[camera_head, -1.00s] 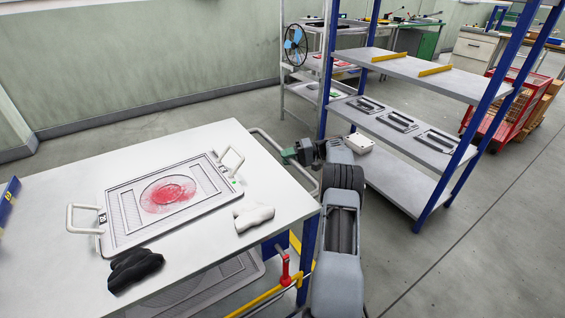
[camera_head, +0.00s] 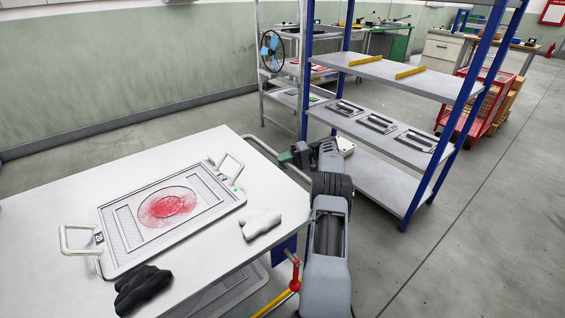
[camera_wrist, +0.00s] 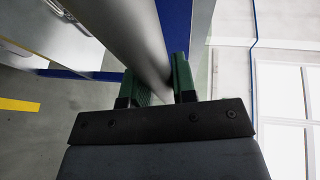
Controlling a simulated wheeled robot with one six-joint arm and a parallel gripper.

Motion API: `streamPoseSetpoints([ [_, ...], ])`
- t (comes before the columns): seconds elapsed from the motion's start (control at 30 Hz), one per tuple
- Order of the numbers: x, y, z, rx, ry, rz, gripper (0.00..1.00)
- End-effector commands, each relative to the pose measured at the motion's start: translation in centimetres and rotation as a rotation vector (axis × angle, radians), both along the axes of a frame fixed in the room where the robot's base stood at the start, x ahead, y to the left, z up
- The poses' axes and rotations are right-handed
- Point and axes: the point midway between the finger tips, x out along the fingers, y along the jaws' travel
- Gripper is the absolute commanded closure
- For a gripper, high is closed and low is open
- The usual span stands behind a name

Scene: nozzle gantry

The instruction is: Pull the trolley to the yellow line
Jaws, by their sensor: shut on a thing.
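The trolley has a white top (camera_head: 215,262) with blue legs, at the left of the head view. A thin grey handle bar (camera_head: 262,147) runs along its far right edge. My gripper (camera_head: 285,157) is at that edge, beside the shelf. In the wrist view its green jaws (camera_wrist: 158,84) are shut around the grey handle bar (camera_wrist: 132,32), which passes between them. A yellow strip on the floor (camera_wrist: 18,104) shows at the left of the wrist view; the head view does not show it.
A blue-post shelf (camera_head: 385,186) stands close behind my gripper. A red cart (camera_head: 468,112) stands farther back. Floor at the right is clear.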

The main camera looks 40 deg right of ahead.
Motion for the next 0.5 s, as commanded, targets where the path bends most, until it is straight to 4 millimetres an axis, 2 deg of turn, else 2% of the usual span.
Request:
streamPoseSetpoints([
  [0.07, 0.06, 0.00, 0.01, -0.002, -0.002, -0.002, 1.00],
  [0.1, 0.06, -0.02, 0.02, -0.002, -0.002, -0.002, 0.71],
  [0.33, -0.01, -0.09, 0.04, 0.000, -0.001, -0.003, 0.50],
  [0.5, -0.01, -0.07, 0.04, 0.000, -0.001, -0.002, 0.50],
])
